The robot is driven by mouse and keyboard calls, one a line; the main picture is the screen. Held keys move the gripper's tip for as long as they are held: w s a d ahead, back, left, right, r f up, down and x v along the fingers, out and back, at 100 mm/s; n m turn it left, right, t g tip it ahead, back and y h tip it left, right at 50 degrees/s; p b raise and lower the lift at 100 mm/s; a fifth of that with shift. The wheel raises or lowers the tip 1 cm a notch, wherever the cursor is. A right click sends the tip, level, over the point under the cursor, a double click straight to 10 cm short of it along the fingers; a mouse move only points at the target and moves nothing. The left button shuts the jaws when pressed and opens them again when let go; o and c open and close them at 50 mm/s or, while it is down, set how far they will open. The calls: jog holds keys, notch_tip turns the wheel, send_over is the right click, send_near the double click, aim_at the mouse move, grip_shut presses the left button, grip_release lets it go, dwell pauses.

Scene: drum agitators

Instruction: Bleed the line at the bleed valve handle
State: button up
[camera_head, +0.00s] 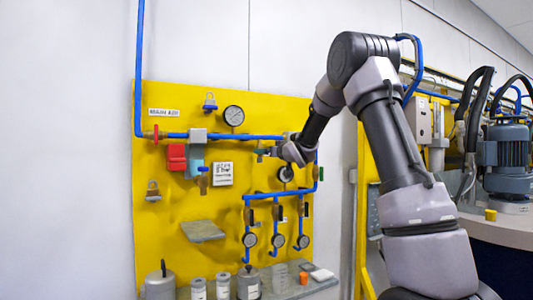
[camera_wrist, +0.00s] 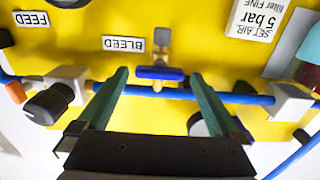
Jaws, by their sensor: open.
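The bleed valve handle (camera_wrist: 160,73) is a short blue bar on a brass stem, beside the BLEED label (camera_wrist: 123,44) in the wrist view, which shows the panel upside down. My gripper (camera_wrist: 160,76) is open, one green finger on each side of the handle, with a visible gap on both sides. In the head view my gripper (camera_head: 271,152) is at the yellow panel, by the blue line right of the regulator; the handle is hard to make out there.
The blue air pipe (camera_head: 235,137) runs across the yellow panel (camera_head: 190,270) close to my fingers. A black knob (camera_wrist: 48,103) and a FEED label (camera_wrist: 31,18) show in the wrist view. Gauges (camera_head: 278,241) and a small shelf (camera_head: 203,231) sit lower; a motor (camera_head: 505,150) stands at right.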

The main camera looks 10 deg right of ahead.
jog(key=shift+w+a, duration=0.2)
jog(key=shift+w, duration=0.45)
jog(key=c, duration=1.2)
